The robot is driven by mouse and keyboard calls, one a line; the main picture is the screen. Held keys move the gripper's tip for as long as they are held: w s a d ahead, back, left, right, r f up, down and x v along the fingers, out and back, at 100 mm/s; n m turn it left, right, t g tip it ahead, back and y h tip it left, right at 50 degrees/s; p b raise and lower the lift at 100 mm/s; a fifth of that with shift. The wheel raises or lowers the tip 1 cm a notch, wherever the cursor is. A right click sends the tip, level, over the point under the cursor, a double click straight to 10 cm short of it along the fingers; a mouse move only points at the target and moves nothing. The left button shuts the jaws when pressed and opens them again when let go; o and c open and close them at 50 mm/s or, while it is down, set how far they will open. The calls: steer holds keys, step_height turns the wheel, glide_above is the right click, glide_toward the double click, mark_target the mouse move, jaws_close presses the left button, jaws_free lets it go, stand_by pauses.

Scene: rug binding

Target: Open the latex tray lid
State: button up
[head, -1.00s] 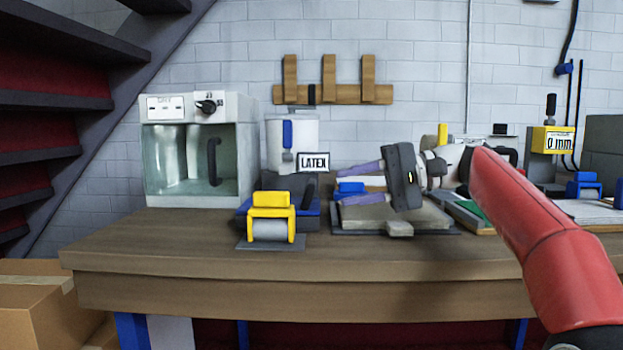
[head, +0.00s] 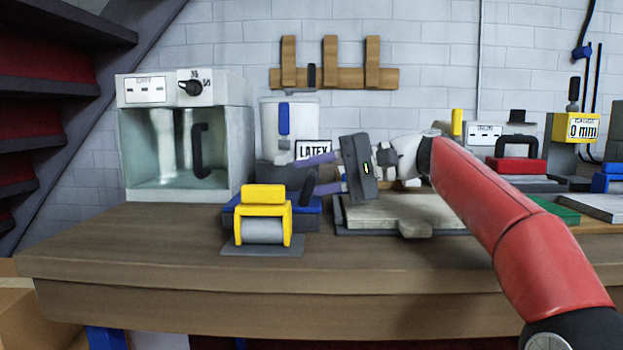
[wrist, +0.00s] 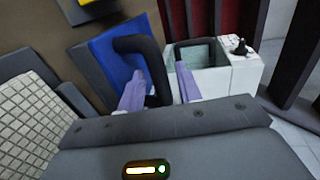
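The latex tray (head: 313,222) is a low, dark and blue box on the bench, behind the yellow roller and in front of the white pot labelled LATEX. Its blue lid (wrist: 112,50) with a black arched handle (wrist: 140,43) shows in the wrist view and looks down. My gripper (head: 306,176) reaches in from the right with its two purple fingers apart. In the wrist view one leg of the handle shows between the fingers (wrist: 160,85). I cannot tell whether either finger touches it.
The yellow roller (head: 264,222) stands close in front of the tray. A glass-fronted cabinet (head: 185,150) stands to the left and the LATEX pot (head: 290,125) behind. A grey slab (head: 400,215) lies to the right. The bench front (head: 150,250) is clear.

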steer(key=shift+a, duration=0.1)
jaws_close()
stand_by(0.3)
